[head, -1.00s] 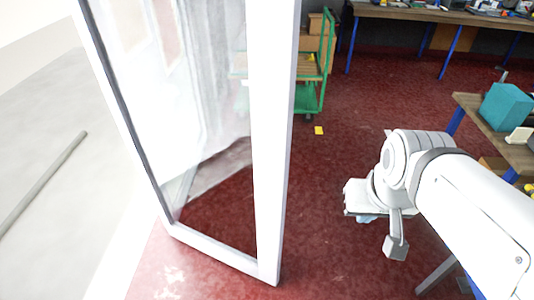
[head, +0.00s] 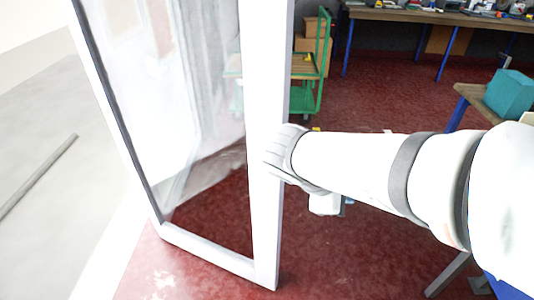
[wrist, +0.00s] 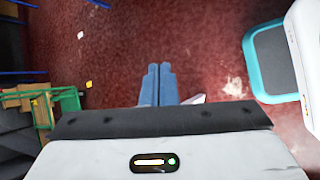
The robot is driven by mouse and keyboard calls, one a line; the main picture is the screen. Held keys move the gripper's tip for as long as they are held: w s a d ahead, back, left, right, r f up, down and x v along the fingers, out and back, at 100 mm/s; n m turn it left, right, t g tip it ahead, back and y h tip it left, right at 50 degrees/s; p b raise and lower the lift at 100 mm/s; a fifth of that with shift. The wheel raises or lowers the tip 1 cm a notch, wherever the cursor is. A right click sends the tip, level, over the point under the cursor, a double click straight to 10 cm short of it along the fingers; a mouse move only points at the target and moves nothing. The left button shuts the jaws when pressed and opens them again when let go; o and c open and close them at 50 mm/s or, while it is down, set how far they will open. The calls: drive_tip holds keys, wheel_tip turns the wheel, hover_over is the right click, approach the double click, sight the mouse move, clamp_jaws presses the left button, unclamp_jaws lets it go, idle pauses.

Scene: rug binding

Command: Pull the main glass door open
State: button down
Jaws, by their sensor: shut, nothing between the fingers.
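The main glass door (head: 262,120) has a white frame and a clear pane, and fills the left middle of the head view. It stands swung out at an angle over the red floor. My arm reaches in from the right, and its wrist end lies at the door's near upright in the picture, overlapping its edge. I cannot tell whether they touch. My gripper (wrist: 158,85) shows in the wrist view as two blue fingers side by side, shut and empty, pointing over the floor. In the head view the fingers are mostly hidden behind the wrist. No handle is visible.
A green trolley (head: 318,75) with boxes stands behind the door. A workbench (head: 420,14) runs along the back. A table (head: 475,98) with a teal box (head: 510,95) is at right. Pale ground (head: 50,150) lies left of the door. The red floor between is mostly clear.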

drive_tip(key=w+a+f+n+t+b, duration=0.2)
drive_tip(key=w+a+n+t+b, duration=0.15)
drive_tip(key=a+n, duration=0.3)
drive_tip(key=w+a+f+n+t+b, duration=0.2)
drive_tip(key=a+n+t+b, duration=0.3)
drive_tip(key=a, duration=0.3)
drive_tip(key=w+a+f+n+t+b, duration=0.2)
drive_tip(key=w+a+n+t+b, duration=0.15)
drive_tip(key=a+n, duration=0.3)
drive_tip(key=w+d+m+b, duration=0.1)
drive_tip(key=w+d, duration=0.4)
drive_tip(key=w, duration=0.6)
drive_tip(key=shift+w+t+b, duration=0.4)
drive_tip(key=shift+b, duration=0.3)
drive_tip(key=shift+r, duration=0.1)
